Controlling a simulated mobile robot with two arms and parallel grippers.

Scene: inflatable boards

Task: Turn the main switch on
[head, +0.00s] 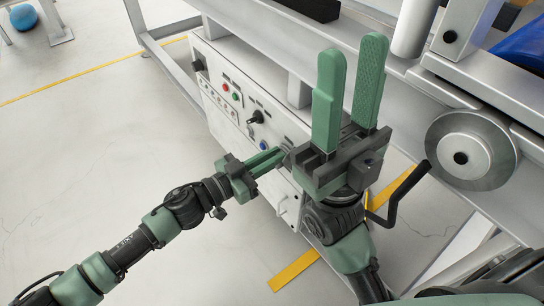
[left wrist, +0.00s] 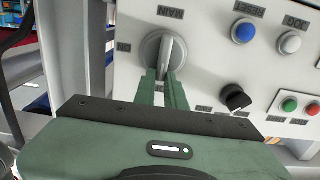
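The main switch is a round grey knob (left wrist: 157,47) with a raised handle, under a label that appears to read MAIN upside down in the left wrist view. My left gripper (left wrist: 163,88) reaches it from below. Its green fingers are close together, with the handle's lower end between their tips. In the head view my left gripper (head: 266,161) points right at the control panel (head: 225,118); the switch is hidden there behind the grippers. My right gripper (head: 347,95) is open and empty, fingers pointing up, in front of the machine.
A black knob (left wrist: 235,97), a blue button (left wrist: 244,31), a white button (left wrist: 290,44) and green and red buttons (left wrist: 290,105) sit near the switch. A metal disc (head: 471,149) and a black crank handle (head: 401,198) stand right of my right gripper.

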